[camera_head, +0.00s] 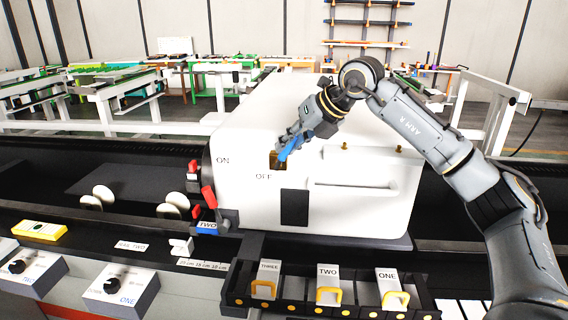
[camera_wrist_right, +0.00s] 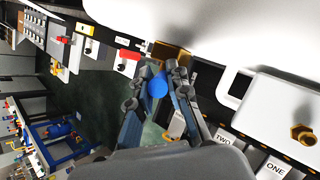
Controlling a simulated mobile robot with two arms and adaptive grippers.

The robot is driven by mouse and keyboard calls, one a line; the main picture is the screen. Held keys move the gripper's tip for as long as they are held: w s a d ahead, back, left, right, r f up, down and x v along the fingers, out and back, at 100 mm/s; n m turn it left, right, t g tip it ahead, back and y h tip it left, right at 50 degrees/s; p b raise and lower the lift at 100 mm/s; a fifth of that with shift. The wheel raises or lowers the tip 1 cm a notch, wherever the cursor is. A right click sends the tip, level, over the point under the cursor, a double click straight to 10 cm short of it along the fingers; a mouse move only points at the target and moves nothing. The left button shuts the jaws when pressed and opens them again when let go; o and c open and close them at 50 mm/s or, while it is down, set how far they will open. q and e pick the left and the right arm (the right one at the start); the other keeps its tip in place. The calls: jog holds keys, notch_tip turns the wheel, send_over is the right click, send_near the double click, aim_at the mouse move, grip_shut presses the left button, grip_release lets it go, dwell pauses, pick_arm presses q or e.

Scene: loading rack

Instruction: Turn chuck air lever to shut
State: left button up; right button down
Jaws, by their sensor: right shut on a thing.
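The chuck air lever (camera_head: 293,143) is a blue handle on a brass valve (camera_head: 279,161) at the left front of a white machine housing (camera_head: 350,155). My right gripper (camera_head: 287,146) is shut on the blue handle. In the right wrist view, the blue lever (camera_wrist_right: 158,86) shows between the fingers (camera_wrist_right: 162,76), beside the brass valve (camera_wrist_right: 172,57). The fingers partly hide the handle. My left gripper is not in view.
A red-handled lever (camera_head: 209,197) stands at the housing's left, near a blue "TWO" label (camera_head: 206,226). A black rack with drawers THREE, TWO and ONE (camera_head: 328,284) lies in front. A bar handle (camera_head: 355,185) juts from the housing front. A brass fitting (camera_wrist_right: 303,135) sits on the housing.

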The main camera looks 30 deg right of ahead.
jog(key=b, duration=0.1)
jog(key=t+y+b, duration=0.1)
jog(key=shift+s+d+f+b, duration=0.2)
jog(key=shift+d+f+b, duration=0.15)
jog(key=shift+d+b, duration=0.05)
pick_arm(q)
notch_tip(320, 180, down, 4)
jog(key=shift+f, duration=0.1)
pick_arm(e)
jog(key=shift+r, duration=0.1)
jog(key=c, duration=1.3)
grip_release()
jog(key=v, duration=1.2)
jog(key=shift+s+d, duration=0.1)
jog(key=shift+d, duration=0.1)
